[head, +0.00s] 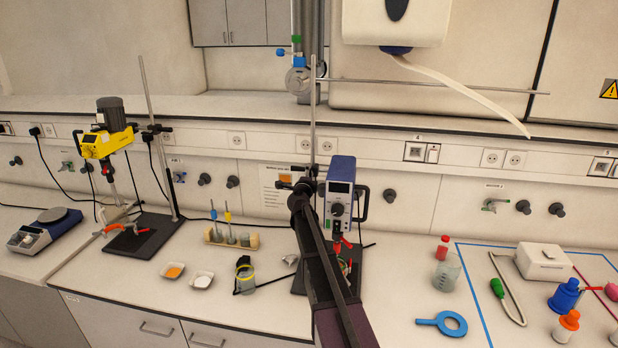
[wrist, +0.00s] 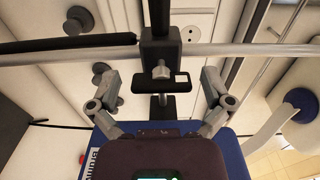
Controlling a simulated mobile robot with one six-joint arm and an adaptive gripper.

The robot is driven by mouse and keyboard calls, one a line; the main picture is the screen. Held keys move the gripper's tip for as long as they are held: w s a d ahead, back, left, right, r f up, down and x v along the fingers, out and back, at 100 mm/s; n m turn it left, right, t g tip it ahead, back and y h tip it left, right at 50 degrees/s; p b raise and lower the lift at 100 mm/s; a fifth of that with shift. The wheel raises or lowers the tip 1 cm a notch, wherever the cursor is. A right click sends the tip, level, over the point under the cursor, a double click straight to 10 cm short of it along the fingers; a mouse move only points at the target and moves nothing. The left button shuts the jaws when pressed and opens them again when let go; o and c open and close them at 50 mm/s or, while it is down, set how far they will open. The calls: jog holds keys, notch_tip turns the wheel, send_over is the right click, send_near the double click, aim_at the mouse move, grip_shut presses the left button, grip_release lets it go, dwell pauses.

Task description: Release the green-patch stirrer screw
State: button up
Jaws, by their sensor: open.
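A blue overhead stirrer (head: 340,188) hangs on an upright stand rod (head: 313,110) in the head view, partly behind my arm. Its blue housing (wrist: 238,158) shows low in the wrist view. A dark clamp (wrist: 160,50) with a pale metal screw (wrist: 161,70) sits in the middle of the wrist view. A small white patch shows right of the screw; I see no green patch there. My gripper (wrist: 161,79) is open, its fingers spread left and right of the screw, with visible gaps. In the head view my arm hides the fingers.
A yellow stirrer (head: 105,143) stands on another stand at left.

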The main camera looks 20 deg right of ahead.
jog(key=v, duration=1.2)
jog(key=shift+w+a, duration=0.1)
dwell(0.4)
jog(key=s+a+f+n+t+y+b, duration=0.1)
jog(key=a+f+n+t+y+b, duration=0.15)
jog(key=a+n+y, duration=0.8)
jog(key=s+a+f+n+g+y, duration=0.45)
jog(key=s+a+f+n, duration=0.35)
jog(key=a, duration=0.4)
jog(key=s+f+n+g+h+b, duration=0.1)
jog(key=s+f+n+g, duration=0.1)
jog(key=s+f+g, duration=0.2)
jog(key=s+d+f+n+g+h+b, duration=0.1)
jog(key=s+f+g, duration=0.3)
jog(key=s, duration=0.7)
jog(key=s+d+f+n+g+h+b, duration=0.1)
jog(key=s+f+n+g+h, duration=0.2)
jog(key=s+f+g, duration=0.2)
jog(key=s+f, duration=0.1)
jog(key=s, duration=0.2)
